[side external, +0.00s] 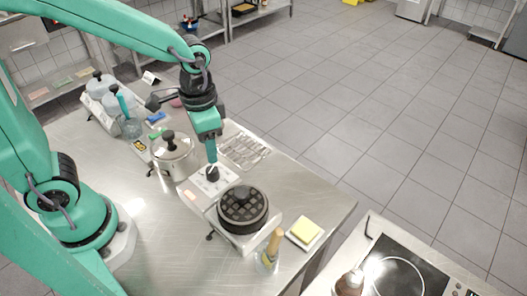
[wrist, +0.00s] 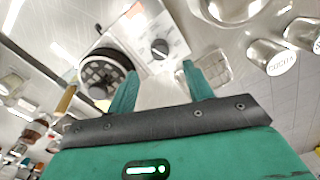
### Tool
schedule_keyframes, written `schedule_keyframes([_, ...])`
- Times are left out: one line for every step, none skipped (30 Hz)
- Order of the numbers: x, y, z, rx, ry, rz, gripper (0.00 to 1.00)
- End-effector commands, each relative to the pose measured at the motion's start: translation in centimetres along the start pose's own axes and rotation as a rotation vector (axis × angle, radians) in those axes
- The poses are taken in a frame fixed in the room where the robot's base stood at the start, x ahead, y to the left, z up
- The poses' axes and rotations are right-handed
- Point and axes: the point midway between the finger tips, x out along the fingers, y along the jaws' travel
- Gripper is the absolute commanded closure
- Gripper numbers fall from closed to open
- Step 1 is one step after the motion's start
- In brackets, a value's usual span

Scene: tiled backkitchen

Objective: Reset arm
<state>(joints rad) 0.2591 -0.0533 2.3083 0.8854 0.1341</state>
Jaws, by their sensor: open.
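My gripper (side external: 211,158) points down over the white control panel (side external: 207,184) of the waffle maker, close to its black knob (side external: 212,173). In the wrist view my gripper (wrist: 158,78) has its two green fingers apart with nothing between them. The same knob (wrist: 160,48) shows beyond the fingertips, and I cannot tell whether a finger touches it. The waffle maker's round dark gridded lid (side external: 243,207) is down; it also shows in the wrist view (wrist: 102,72), partly behind the left finger.
A lidded steel pot (side external: 173,158) stands close left of my gripper. A glass jar with a wooden-handled tool (side external: 270,250) and a yellow sponge (side external: 306,230) are near the front edge. Canisters (side external: 97,84) stand at back left. A hob (side external: 405,268) is at right, across a gap.

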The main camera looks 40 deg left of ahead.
Motion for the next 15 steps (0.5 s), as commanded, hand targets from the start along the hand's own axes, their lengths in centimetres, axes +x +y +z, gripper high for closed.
schedule_keyframes([0.0,0.0,0.0,-0.001,0.001,0.000,0.49])
schedule_keyframes([-0.1,0.0,0.0,-0.002,0.002,0.000,0.49])
schedule_keyframes([-0.1,-0.1,0.1,-0.004,0.005,-0.001,0.49])
schedule_keyframes([-0.2,-0.1,0.1,-0.007,0.008,-0.001,0.49])
schedule_keyframes([-0.4,-0.2,0.1,-0.010,0.012,-0.002,0.49])
schedule_keyframes([-0.6,-0.3,0.2,-0.016,0.020,-0.003,0.49])
schedule_keyframes([-0.8,-0.4,0.3,-0.021,0.027,-0.004,0.49])
schedule_keyframes([-1.0,-0.5,0.4,-0.028,0.035,-0.005,0.49])
schedule_keyframes([-1.4,-0.7,0.5,-0.038,0.048,-0.007,0.49])
schedule_keyframes([-1.7,-0.8,0.6,-0.046,0.058,-0.008,0.49])
schedule_keyframes([-2.1,-1.0,0.8,-0.055,0.070,-0.010,0.49])
schedule_keyframes([-2.5,-1.2,1.0,-0.069,0.086,-0.013,0.49])
schedule_keyframes([-2.9,-1.4,1.2,-0.080,0.100,-0.015,0.49])
schedule_keyframes([-3.3,-1.6,1.4,-0.091,0.115,-0.017,0.49])
schedule_keyframes([-3.9,-1.8,1.7,-0.107,0.135,-0.021,0.49])
